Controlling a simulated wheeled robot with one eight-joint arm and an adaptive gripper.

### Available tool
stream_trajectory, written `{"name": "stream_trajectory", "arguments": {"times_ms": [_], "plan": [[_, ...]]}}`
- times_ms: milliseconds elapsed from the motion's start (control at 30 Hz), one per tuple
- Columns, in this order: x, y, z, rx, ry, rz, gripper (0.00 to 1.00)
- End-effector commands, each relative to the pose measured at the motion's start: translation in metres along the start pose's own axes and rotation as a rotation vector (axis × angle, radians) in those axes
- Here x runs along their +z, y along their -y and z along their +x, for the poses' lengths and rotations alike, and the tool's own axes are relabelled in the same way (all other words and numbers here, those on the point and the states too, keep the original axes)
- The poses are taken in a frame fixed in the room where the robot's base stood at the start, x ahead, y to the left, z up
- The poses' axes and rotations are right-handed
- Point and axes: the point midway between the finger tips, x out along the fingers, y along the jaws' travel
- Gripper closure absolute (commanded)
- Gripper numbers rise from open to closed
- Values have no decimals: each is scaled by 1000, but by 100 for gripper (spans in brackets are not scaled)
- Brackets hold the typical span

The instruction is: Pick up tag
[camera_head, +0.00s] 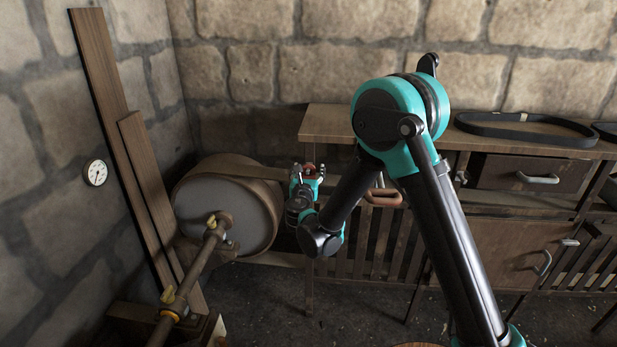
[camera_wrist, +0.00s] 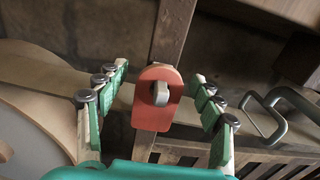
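The tag (camera_wrist: 153,118) is a flat red-orange plate with rounded upper corners and a hole near its middle. It hangs on a light peg (camera_wrist: 160,92) in front of a wooden post. My gripper (camera_wrist: 158,73) is open, with one green finger on each side of the tag and a visible gap on both sides. In the head view, my gripper (camera_head: 307,173) is at the left end of the wooden workbench, and a small reddish patch of the tag (camera_head: 310,167) shows between its fingers.
The workbench (camera_head: 322,124) carries a black belt (camera_head: 525,129). Planks (camera_head: 105,90) lean on the wall beside a round gauge (camera_head: 95,172). A metal handle (camera_wrist: 265,115) is close on the right.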

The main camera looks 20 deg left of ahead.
Motion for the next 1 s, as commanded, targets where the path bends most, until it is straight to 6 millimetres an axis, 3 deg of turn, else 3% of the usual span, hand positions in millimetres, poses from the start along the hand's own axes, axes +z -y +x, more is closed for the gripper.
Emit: {"name": "stream_trajectory", "arguments": {"times_ms": [33,400,767,1000], "plan": [[0,0,0,0,0,0,39],[0,0,0,0,0,0,82],[6,0,-1,0,0,0,83],[6,-1,-33,3,0,0,83]]}}
